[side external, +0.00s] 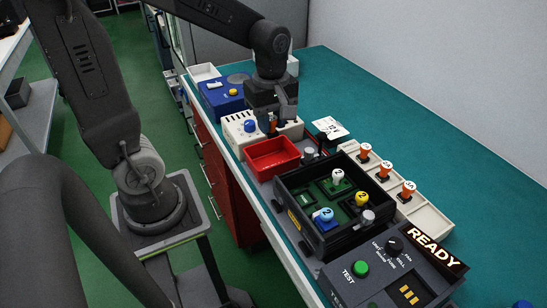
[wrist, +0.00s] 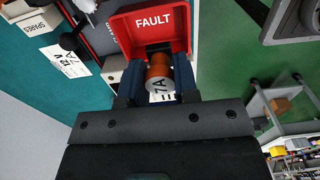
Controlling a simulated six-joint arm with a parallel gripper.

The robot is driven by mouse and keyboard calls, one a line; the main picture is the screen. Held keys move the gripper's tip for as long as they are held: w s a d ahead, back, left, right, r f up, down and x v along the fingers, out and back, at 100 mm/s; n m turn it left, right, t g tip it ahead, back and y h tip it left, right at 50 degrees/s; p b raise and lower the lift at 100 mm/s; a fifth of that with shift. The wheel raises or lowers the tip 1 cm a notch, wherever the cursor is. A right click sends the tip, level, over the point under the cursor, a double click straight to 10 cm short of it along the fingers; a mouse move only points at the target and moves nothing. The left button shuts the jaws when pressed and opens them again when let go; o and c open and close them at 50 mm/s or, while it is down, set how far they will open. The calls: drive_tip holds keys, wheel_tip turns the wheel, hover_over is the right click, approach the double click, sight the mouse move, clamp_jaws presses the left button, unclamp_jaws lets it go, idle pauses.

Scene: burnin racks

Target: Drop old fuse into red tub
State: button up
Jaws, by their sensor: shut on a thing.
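In the side view the fuse is a small orange patch, mostly hidden by the fingers. The red tub (side external: 272,168) stands open on the bench, nearer the camera than the gripper. In the wrist view the tub, marked FAULT (wrist: 152,21), lies just beyond the fuse, which overlaps its near part in the picture. I cannot tell the fuse's height over the tub.
A black fuse box (side external: 289,222) holds white, yellow and blue numbered knobs. A cream tray (side external: 427,219) holds several orange spares. A READY panel (side external: 365,285) is in front.

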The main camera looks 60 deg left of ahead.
sight(276, 130)
idle(0.3)
drive_tip(key=shift+w+a+f, duration=0.2)
drive_tip(key=shift+w+f, duration=0.1)
drive_tip(key=shift+f, duration=0.4)
drive_tip(key=shift+w+a+f, duration=0.2)
drive_tip(key=shift+w+f, duration=0.05)
drive_tip(key=shift+f, duration=0.5)
drive_tip(key=shift+w+a+f, duration=0.2)
drive_tip(key=shift+w+f, duration=0.1)
drive_tip(key=shift+f, duration=0.4)
drive_tip(key=o, duration=1)
wheel_tip(276, 130, up, 14)
drive_tip(key=shift+f, duration=0.1)
